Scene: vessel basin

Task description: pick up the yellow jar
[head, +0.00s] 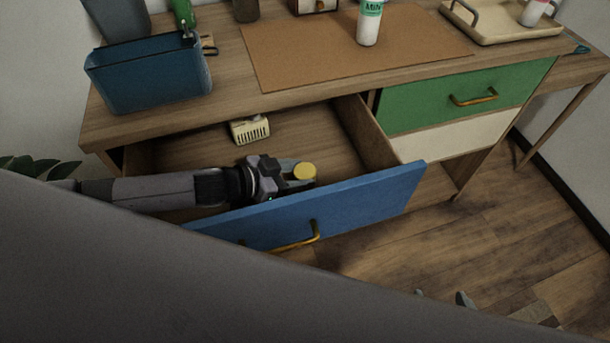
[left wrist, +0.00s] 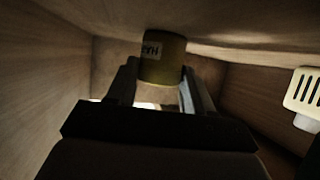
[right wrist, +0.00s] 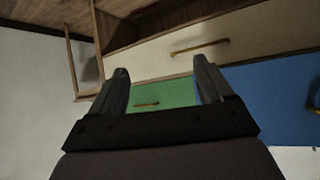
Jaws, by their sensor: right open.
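The yellow jar (head: 304,172) is inside the open blue-fronted drawer (head: 365,203), close behind its front panel. In the left wrist view the jar (left wrist: 164,60) shows part of a dark-lettered label. My left gripper (head: 297,172) reaches into the drawer from the left. Its fingers lie along both sides of the jar and appear shut on it. The jar's far side is hidden. My right gripper (right wrist: 160,80) is open and empty, low outside the drawers. Only its fingertips show at the bottom of the head view.
A cream slotted block (head: 249,129) lies at the back of the drawer. On the desktop are a blue bin (head: 150,78), a brown mat (head: 300,55), a white-and-green bottle (head: 369,25) and a wooden tray (head: 500,35). A green drawer (head: 430,97) is shut.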

